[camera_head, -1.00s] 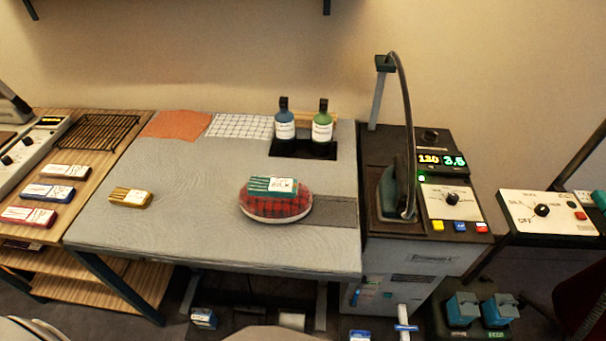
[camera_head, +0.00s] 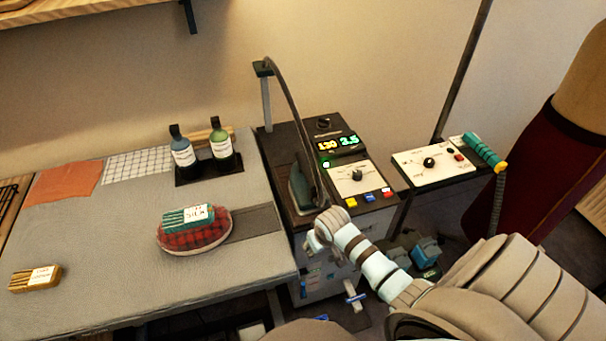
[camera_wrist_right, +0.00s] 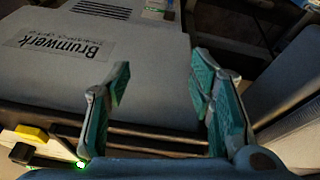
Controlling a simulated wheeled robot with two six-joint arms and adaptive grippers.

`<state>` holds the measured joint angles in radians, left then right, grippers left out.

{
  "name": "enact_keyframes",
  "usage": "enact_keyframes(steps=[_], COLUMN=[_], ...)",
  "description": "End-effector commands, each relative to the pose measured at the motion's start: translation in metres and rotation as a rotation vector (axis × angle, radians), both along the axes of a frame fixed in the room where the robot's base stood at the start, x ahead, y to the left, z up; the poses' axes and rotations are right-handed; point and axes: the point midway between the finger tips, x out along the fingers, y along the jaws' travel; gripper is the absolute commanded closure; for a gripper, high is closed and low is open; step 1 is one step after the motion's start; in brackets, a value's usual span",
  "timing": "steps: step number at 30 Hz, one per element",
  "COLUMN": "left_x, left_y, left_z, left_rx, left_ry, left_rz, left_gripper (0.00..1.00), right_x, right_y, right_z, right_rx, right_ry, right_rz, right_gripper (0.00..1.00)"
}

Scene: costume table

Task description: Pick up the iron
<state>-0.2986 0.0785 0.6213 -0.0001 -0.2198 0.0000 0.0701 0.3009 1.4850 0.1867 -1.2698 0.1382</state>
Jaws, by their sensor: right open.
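The iron (camera_head: 301,190), dark with a teal-grey body, stands on the left part of the dark-topped control station (camera_head: 283,150). A cable arches over it from a post. My right gripper (camera_head: 312,243) is in front of the station, nearer to me than the iron and apart from it. In the right wrist view the gripper (camera_wrist_right: 160,95) has its two teal-padded fingers spread with nothing between them. That view shows the station's labelled front panel (camera_wrist_right: 75,50); the iron is not in it. My left gripper is not in view.
Left of the station, the grey table (camera_head: 120,230) holds a red plaid cushion (camera_head: 190,238) with a teal block, a yellow block (camera_head: 35,278) and two bottles (camera_head: 221,143). A white dial panel (camera_head: 430,160) stands to the right.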

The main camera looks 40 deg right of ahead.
Motion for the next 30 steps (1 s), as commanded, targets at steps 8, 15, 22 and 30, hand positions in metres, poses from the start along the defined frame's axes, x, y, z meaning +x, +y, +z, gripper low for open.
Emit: enact_keyframes(steps=[8,15,22,30], left_x=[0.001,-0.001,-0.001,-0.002], left_y=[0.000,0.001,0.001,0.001], left_z=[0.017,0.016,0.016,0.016], left_rx=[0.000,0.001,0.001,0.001], left_ry=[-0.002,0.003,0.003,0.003], left_rz=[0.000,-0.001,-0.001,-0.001], left_gripper=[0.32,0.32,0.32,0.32], right_x=[0.071,0.107,0.127,0.146], right_y=[-0.022,-0.061,-0.069,-0.075], right_z=[0.191,0.258,0.214,0.173], right_rx=[-0.005,0.044,0.053,0.050], right_ry=[-0.075,-0.104,-0.102,-0.105], right_rz=[-0.043,-0.168,-0.180,-0.178], right_gripper=[0.51,0.51,0.51,0.51])
